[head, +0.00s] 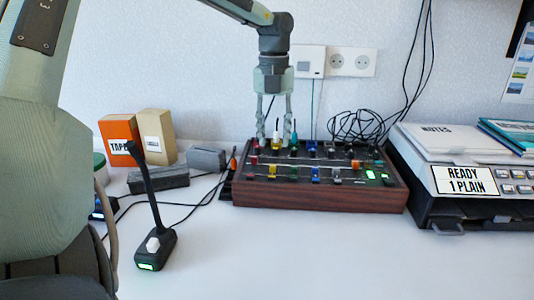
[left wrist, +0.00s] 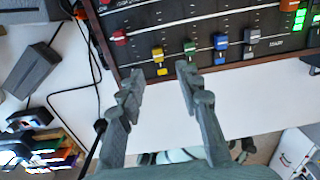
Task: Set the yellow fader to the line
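The mixer (head: 310,196) is a dark panel in a wooden case on the white table. Its yellow fader (head: 272,172) is at the front left of the panel; it also shows in the left wrist view (left wrist: 157,54), left of a green fader (left wrist: 190,47). My left gripper (head: 276,138) points down over the left part of the mixer. Its fingers are apart with nothing between them, and in the left wrist view the yellow fader appears just beyond the gap. My right gripper is out of view.
Red (left wrist: 118,36), blue (left wrist: 220,41) and grey (left wrist: 250,35) faders stand near the yellow one. A desk microphone (head: 158,243) with cables stands at front left, boxes (head: 121,140) behind it. A printer (head: 462,205) is at right. The table before the mixer is clear.

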